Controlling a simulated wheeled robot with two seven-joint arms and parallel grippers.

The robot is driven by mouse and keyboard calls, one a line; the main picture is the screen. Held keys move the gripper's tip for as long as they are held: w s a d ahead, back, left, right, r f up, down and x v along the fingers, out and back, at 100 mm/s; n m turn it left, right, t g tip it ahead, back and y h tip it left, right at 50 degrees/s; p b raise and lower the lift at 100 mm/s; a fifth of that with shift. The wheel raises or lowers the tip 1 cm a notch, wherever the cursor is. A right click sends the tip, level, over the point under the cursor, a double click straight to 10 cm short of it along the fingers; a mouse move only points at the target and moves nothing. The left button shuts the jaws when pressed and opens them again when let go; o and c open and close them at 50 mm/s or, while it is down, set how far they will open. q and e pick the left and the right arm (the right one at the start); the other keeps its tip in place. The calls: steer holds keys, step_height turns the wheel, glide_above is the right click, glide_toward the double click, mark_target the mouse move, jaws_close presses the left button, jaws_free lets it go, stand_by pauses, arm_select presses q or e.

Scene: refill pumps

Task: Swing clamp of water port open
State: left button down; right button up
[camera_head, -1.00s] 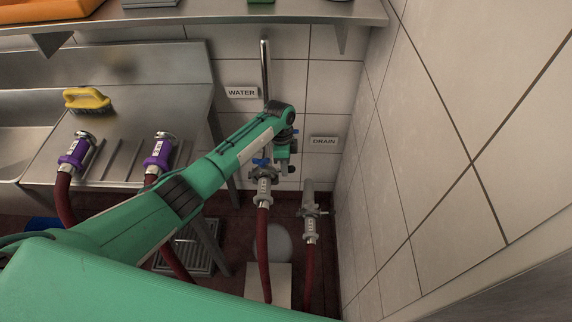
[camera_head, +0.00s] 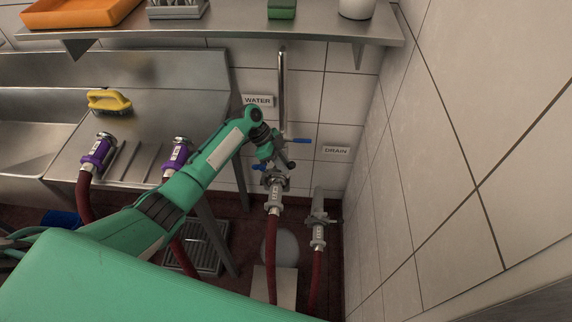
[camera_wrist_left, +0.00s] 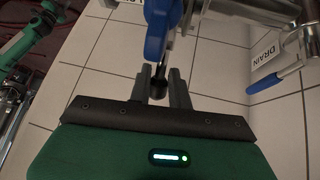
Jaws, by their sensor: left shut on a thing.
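The water port (camera_head: 276,178) is a grey metal fitting with a clamp, under the WATER sign, with a red hose hanging below. A blue handle (camera_wrist_left: 158,35) at the clamp shows close up in the left wrist view and narrows to a dark end. My left gripper (camera_head: 284,163) is at the port from above. In the wrist view its fingers (camera_wrist_left: 159,88) are shut around the dark end of that handle. The arm and gripper partly cover the port's upper side, so how far the clamp stands open cannot be told. My right gripper is not in view.
The drain port (camera_head: 318,220) with its red hose stands close on the right, near the tiled wall. A blue lever (camera_head: 300,141) sticks out from the upright pipe (camera_head: 282,85). Two purple hose couplings (camera_head: 97,155) rest on the steel counter at left. A shelf (camera_head: 230,32) runs above.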

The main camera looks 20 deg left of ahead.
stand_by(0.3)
arm_select(q)
steer(key=c, duration=1.3)
jaws_free()
steer(key=b+v, duration=0.2)
steer(key=v, duration=1.1)
steer(key=shift+a+r, duration=0.3)
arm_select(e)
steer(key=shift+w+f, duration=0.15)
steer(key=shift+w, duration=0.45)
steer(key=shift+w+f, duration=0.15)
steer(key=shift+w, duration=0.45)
arm_select(q)
steer(key=shift+w, duration=0.15)
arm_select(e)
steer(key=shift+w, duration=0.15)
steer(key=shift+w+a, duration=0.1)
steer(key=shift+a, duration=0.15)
